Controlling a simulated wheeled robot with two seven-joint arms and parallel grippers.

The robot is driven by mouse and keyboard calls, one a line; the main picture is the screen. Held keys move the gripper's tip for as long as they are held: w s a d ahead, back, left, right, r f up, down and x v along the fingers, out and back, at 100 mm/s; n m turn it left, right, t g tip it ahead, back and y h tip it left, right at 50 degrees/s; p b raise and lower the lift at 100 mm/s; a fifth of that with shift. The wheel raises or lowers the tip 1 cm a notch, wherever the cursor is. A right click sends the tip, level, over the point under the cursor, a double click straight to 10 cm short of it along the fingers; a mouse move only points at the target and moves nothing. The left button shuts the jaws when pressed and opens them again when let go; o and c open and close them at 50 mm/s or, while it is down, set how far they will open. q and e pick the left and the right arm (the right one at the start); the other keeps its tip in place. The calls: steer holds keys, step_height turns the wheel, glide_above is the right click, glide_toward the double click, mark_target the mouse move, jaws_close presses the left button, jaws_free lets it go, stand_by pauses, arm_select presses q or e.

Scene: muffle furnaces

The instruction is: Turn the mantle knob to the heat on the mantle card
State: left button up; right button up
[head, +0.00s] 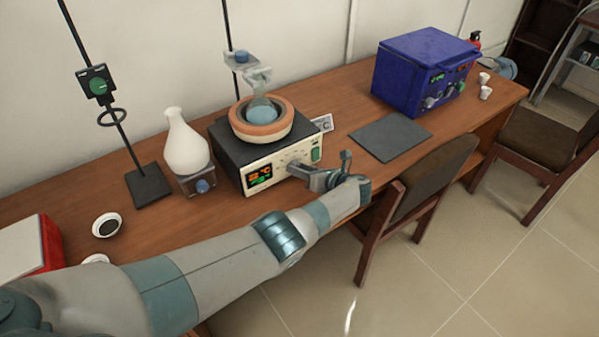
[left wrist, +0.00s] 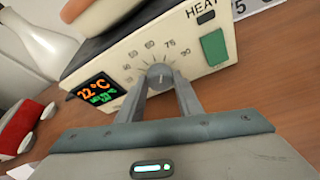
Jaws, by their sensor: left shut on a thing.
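The heating mantle (head: 262,155) stands on the wooden bench, a cream and black box with a brown ring-shaped heater (head: 261,121) holding a round flask. Its orange display (left wrist: 95,91) seems to read 22 °C, with smaller green digits below. The grey mantle knob (left wrist: 160,76) sits amid a printed dial with numbers up to 90. My left gripper (left wrist: 160,88) is shut on the knob, one finger on each side. A green switch (left wrist: 214,48) is right of the dial. The mantle card (head: 322,123) lies behind the mantle, mostly hidden; its edge (left wrist: 250,8) shows "5". My right gripper is not in view.
A white flask (head: 185,143) and a stand (head: 148,185) are left of the mantle. A dark mat (head: 390,136) and a blue furnace (head: 425,70) are to the right.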

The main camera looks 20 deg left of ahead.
arm_select(q)
steer(key=shift+f+m+g+y+b, duration=0.15)
steer(key=shift+m+g+y+b, duration=0.2)
steer(key=shift+m+b, duration=0.5)
steer(key=o, duration=1)
steer(key=shift+o, duration=0.2)
